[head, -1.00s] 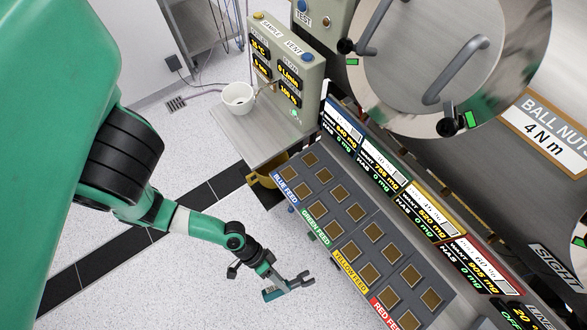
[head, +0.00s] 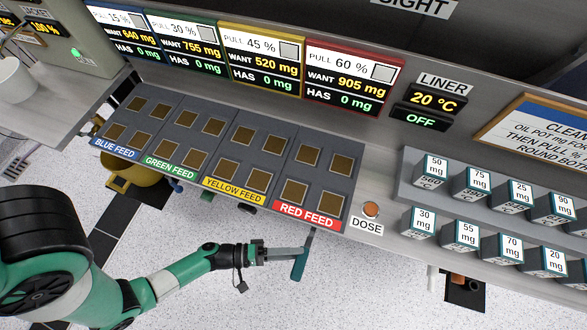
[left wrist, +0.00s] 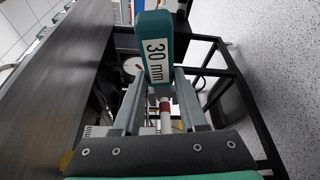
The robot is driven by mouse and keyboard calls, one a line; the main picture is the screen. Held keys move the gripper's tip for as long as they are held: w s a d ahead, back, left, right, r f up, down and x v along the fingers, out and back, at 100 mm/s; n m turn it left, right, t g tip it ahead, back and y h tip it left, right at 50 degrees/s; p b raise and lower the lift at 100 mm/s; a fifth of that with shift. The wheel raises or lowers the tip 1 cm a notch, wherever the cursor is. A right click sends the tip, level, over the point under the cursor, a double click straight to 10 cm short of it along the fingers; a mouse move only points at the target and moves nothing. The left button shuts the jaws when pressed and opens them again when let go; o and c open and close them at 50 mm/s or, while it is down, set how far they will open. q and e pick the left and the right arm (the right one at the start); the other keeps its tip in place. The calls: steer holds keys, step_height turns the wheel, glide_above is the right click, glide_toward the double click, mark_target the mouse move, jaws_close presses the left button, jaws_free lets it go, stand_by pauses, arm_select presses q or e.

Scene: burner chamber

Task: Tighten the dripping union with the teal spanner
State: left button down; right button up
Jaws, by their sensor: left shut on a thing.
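My left gripper (head: 290,254) is shut on the teal spanner (head: 299,264), in front of the bench edge below the red feed label. In the left wrist view the spanner's teal end (left wrist: 153,25) carries a "30 mm" label and stands between the two fingers (left wrist: 163,103). Its jaw end cannot be made out. Beyond the fingers a pale pipe with a red band (left wrist: 165,106) shows under the bench, partly hidden. I cannot tell whether it belongs to the dripping union; no drip is visible. My right gripper is out of view.
The feed tray (head: 222,150) and the dose button (head: 371,210) sit along the bench front above my left arm. Labelled weight blocks (head: 471,182) stand at the right. A dark frame (left wrist: 235,95) stands close by in the left wrist view. Open speckled floor (head: 370,290) lies in front.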

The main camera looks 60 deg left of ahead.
mark_target(306, 254)
arm_select(q)
steer(key=b+x, duration=0.3)
steer(key=shift+w+d+f+b, duration=0.15)
steer(key=shift+w+d+b, duration=0.05)
steer(key=shift+w+b, duration=0.15)
steer(key=shift+w+d, duration=0.3)
steer(key=shift+w, duration=0.1)
steer(key=shift+w+a, duration=0.25)
stand_by(0.6)
steer(key=shift+w+a, duration=0.4)
steer(key=shift+w, duration=0.05)
steer(key=shift+w+a+f, duration=0.15)
steer(key=shift+w+a, duration=0.25)
steer(key=shift+w, duration=0.05)
steer(key=shift+w+a+f, duration=0.2)
steer(key=shift+w+a, duration=0.25)
stand_by(1.0)
stand_by(0.5)
